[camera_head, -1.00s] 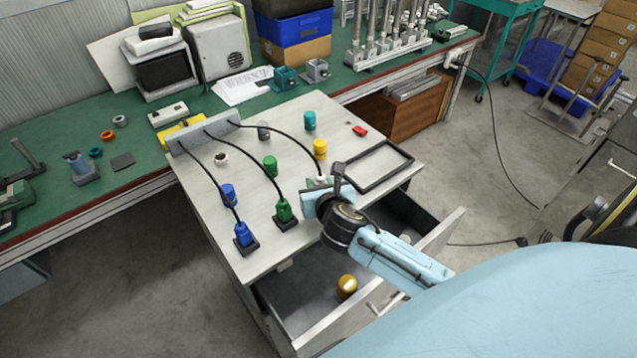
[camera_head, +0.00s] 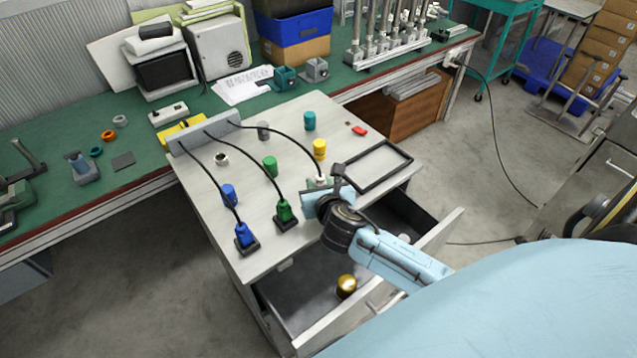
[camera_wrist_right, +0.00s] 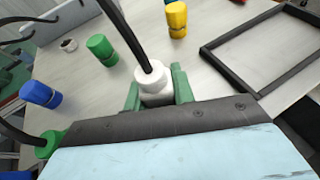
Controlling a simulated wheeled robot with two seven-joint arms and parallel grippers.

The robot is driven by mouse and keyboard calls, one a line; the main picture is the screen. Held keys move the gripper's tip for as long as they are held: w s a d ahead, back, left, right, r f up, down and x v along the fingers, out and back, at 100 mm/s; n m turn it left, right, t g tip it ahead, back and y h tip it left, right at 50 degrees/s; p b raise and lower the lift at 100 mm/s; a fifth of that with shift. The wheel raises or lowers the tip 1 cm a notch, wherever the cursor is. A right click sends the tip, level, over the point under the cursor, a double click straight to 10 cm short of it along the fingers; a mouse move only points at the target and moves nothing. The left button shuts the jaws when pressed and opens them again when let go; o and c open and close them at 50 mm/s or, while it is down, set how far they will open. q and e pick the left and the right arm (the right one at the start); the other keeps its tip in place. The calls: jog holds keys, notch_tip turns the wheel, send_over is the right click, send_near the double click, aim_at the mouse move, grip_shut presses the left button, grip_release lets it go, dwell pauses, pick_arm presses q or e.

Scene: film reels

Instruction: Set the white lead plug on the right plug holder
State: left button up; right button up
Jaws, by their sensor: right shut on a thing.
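The white lead plug (camera_head: 320,181) is on the end of a black cable, near the right edge of the cabinet top (camera_head: 262,222). My right gripper (camera_head: 322,192) is shut on it; in the right wrist view the white plug (camera_wrist_right: 153,86) sits upright between the green fingers (camera_wrist_right: 158,92). The right plug holder is not visible; my gripper and wrist cover the area under the plug. I cannot tell whether the plug touches a holder. The blue plug (camera_head: 244,235) and green plug (camera_head: 284,211) stand in dark holders to the left. My left gripper is not in view.
A black-rimmed tray (camera_head: 372,167) lies right of my gripper. The grey cable block (camera_head: 204,136) is at the back left. An open drawer (camera_head: 318,301) below holds a gold cylinder (camera_head: 346,287).

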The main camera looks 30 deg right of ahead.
dwell(0.4)
jog(key=shift+p, duration=0.45)
jog(key=shift+f+b, duration=0.45)
jog(key=shift+f, duration=0.15)
jog(key=o, duration=0.7)
jog(key=p+v, duration=0.3)
jog(key=v, duration=0.1)
jog(key=shift+s+a+r+p, duration=0.1)
jog(key=shift+s+r+p, duration=0.15)
jog(key=shift+s+p, duration=0.05)
jog(key=p+v, duration=0.3)
jog(key=v, duration=0.3)
jog(key=shift+p, duration=0.3)
